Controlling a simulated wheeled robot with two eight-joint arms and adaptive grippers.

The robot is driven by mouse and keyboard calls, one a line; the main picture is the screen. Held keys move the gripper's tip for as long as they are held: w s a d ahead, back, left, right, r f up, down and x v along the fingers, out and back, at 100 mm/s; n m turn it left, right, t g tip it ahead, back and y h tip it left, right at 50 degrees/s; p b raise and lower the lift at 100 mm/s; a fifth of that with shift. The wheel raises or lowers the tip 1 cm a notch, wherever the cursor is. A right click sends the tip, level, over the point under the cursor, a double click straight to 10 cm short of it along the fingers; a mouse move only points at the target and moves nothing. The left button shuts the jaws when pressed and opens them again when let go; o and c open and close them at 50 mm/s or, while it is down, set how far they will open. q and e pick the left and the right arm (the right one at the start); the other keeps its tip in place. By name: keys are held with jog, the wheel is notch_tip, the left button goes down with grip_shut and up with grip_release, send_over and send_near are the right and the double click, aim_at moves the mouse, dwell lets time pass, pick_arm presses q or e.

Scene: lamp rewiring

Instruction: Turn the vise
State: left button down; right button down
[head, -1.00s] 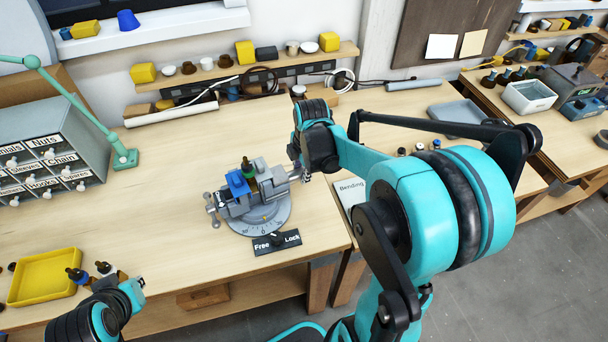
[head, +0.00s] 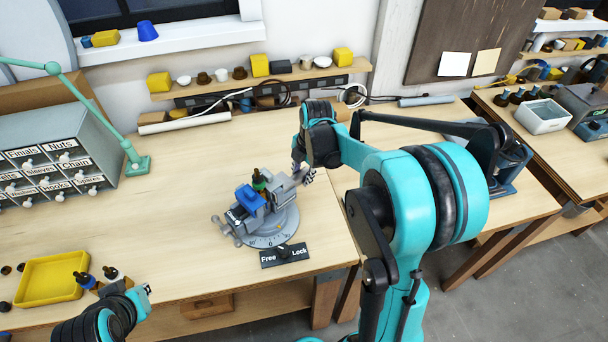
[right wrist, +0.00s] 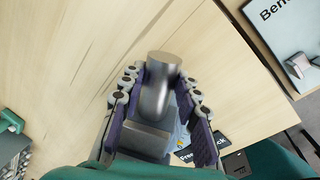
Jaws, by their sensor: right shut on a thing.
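The grey vise (head: 262,213) stands on a round graduated base (head: 268,236) on the workbench, with a blue block (head: 250,197) and a green-and-dark piece (head: 259,180) on top. A black "Free / Lock" plate (head: 285,254) with a knob sits in front of it. My right gripper (head: 304,172) is at the vise's back right end. In the right wrist view its fingers (right wrist: 155,110) are shut on a grey metal part of the vise (right wrist: 157,90), which lies between the pads. My left gripper (head: 143,292) is at the lower left, away from the vise; its jaws are too small to read.
A yellow tray (head: 51,280) and small bottles lie at the left front. A labelled drawer cabinet (head: 56,165) and a green lamp arm (head: 100,115) stand at the back left. A shelf (head: 250,82) runs along the wall.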

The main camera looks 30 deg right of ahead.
jog(key=shift+w, duration=0.1)
dwell(0.3)
jog(key=c, duration=1.1)
grip_release()
notch_tip(320, 180, up, 12)
jog(key=s, duration=0.2)
jog(key=shift+s+d, duration=0.15)
jog(key=shift+d, duration=0.15)
jog(key=shift+f, duration=0.1)
jog(key=s+a+f+m+t+b, duration=0.2)
jog(key=s+a+f+m, duration=0.2)
jog(key=s+m, duration=0.4)
jog(key=s+a+f+m+t+b, duration=0.2)
jog(key=s+a+f+m, duration=0.3)
jog(key=m, duration=0.8)
jog(key=s+a+t, duration=0.1)
jog(key=s+a, duration=0.1)
jog(key=s, duration=0.1)
jog(key=shift+a+f+h, duration=0.15)
jog(key=shift+f+h, duration=0.15)
